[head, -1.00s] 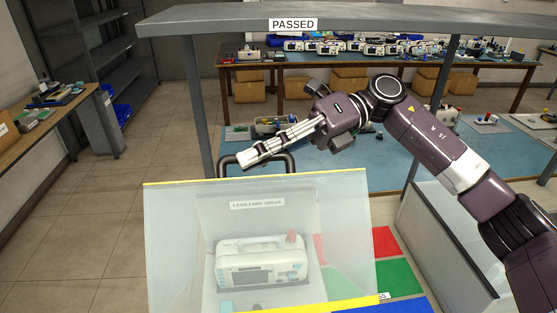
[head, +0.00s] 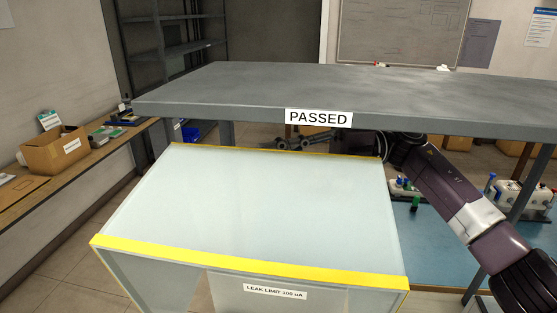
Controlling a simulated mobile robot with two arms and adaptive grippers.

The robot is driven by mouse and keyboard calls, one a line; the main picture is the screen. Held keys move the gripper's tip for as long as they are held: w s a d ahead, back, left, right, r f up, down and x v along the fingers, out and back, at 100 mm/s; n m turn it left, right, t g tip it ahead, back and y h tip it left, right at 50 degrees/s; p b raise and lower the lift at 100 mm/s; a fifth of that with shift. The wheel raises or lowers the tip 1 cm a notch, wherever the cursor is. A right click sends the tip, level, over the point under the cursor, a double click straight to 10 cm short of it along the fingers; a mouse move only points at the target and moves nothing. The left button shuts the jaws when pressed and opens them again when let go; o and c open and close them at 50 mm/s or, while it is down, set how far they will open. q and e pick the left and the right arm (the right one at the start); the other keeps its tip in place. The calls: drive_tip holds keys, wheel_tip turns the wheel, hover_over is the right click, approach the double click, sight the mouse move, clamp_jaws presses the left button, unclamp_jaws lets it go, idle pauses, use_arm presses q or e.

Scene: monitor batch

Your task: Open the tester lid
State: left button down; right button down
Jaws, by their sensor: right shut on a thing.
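The tester lid (head: 255,205), a pale translucent panel with yellow edges, fills the centre of the head view. Its broad yellow strip faces me, and a thin yellow strip runs along its far edge. A label reading "LEAK LIMIT 100 uA" (head: 275,291) shows below the near strip. My right arm reaches in from the right, under the grey shelf. Dark parts of my right gripper (head: 310,143) show just beyond the lid's far edge. Its fingertips, the black lid handle and the monitor inside are hidden. My left gripper is not in view.
A grey shelf (head: 300,85) with a "PASSED" sign (head: 318,118) hangs low over the far side of the lid. A side bench (head: 40,190) with a cardboard box stands at left. A blue surface (head: 430,235) with small devices lies at right.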

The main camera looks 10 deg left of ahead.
drive_tip(key=shift+w+m, duration=0.3)
drive_tip(key=shift+w, duration=0.65)
drive_tip(key=c, duration=2.1)
unclamp_jaws()
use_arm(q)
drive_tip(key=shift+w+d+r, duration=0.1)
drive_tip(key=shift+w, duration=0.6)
use_arm(e)
drive_tip(key=shift+o, duration=0.7)
drive_tip(key=v, duration=1.2)
drive_tip(key=shift+f, duration=0.25)
